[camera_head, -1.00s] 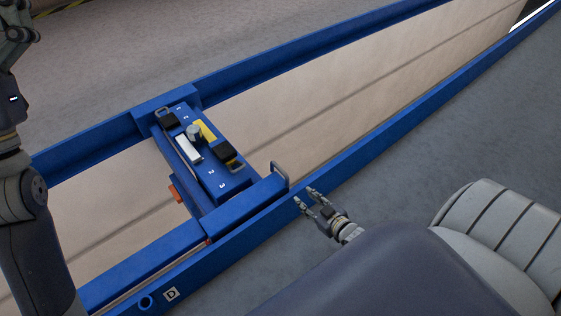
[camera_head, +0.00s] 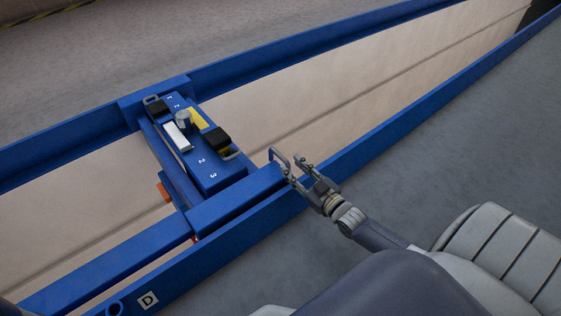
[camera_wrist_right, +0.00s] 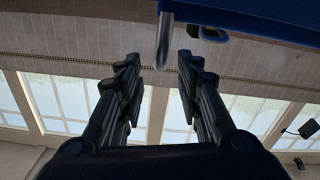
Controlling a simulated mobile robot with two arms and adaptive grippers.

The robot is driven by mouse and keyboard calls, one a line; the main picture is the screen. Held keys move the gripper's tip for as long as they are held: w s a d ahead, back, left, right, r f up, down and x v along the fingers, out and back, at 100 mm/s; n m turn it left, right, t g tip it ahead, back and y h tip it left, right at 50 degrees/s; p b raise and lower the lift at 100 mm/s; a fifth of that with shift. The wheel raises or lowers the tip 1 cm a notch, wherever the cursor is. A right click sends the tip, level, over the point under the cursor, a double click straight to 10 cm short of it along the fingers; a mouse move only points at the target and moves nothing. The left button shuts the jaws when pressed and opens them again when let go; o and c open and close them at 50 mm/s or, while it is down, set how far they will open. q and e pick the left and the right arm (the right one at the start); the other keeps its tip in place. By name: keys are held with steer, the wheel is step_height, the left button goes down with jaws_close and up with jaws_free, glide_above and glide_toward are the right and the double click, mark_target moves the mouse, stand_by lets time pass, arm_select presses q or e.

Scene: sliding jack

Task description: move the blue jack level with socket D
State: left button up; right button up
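The blue jack (camera_head: 210,170) spans the two blue rails of the pit. A grey loop handle (camera_head: 279,160) stands up at its near right end. Socket D is a short blue tube (camera_head: 115,308) on the near rail at the lower left, beside a white "D" label (camera_head: 148,300); the jack sits up and right of it. My right gripper (camera_head: 298,171) is at the handle. In the right wrist view its fingers (camera_wrist_right: 160,75) are apart, with the handle bar (camera_wrist_right: 164,42) ahead in line with the gap; I cannot tell whether they touch. My left gripper is out of view.
The near rail (camera_head: 400,120) runs up to the right, with the far rail (camera_head: 320,55) across the pit. The pale pit floor (camera_head: 330,110) lies between them. Grey floor (camera_head: 460,130) on my side is clear to the right.

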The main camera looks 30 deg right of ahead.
mark_target(284, 160)
steer(key=w+b, duration=0.1)
steer(key=w, duration=0.1)
steer(key=w+b, duration=0.2)
steer(key=w, duration=0.1)
steer(key=shift+w+a+f, duration=0.2)
steer(key=shift+w, duration=0.1)
steer(key=shift+w+r+b, duration=0.15)
steer(key=shift+w+b, duration=0.3)
steer(key=shift+w, duration=0.3)
steer(key=shift+a, duration=0.1)
jaws_close()
